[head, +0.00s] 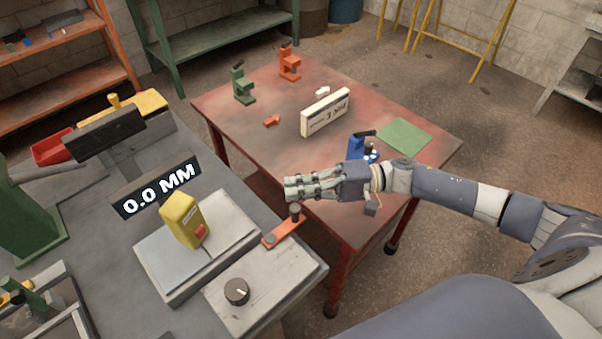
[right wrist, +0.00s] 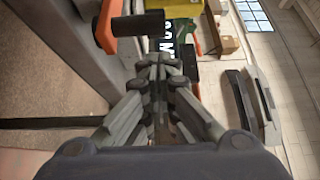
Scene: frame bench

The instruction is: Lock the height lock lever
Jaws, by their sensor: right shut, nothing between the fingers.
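The height lock lever is an orange bar (head: 283,232) with a dark upright knob (head: 295,212) at its far end, on the right edge of the grey bench unit. In the right wrist view, the orange bar (right wrist: 107,22) and dark knob (right wrist: 140,24) show at the top left, beyond the fingers. My right gripper (head: 290,188) is shut and empty, just above and behind the knob in the head view. Its closed fingertips (right wrist: 158,68) are in the middle of the right wrist view. I cannot tell whether they touch the knob. My left gripper is not in view.
A display (head: 160,188) reads 0.0 MM beside a yellow block (head: 182,218) with a red button. A dark dial (head: 237,291) sits in front of the lever. The red table (head: 250,125) behind holds a white sign block (head: 325,112), small stands and a blue item.

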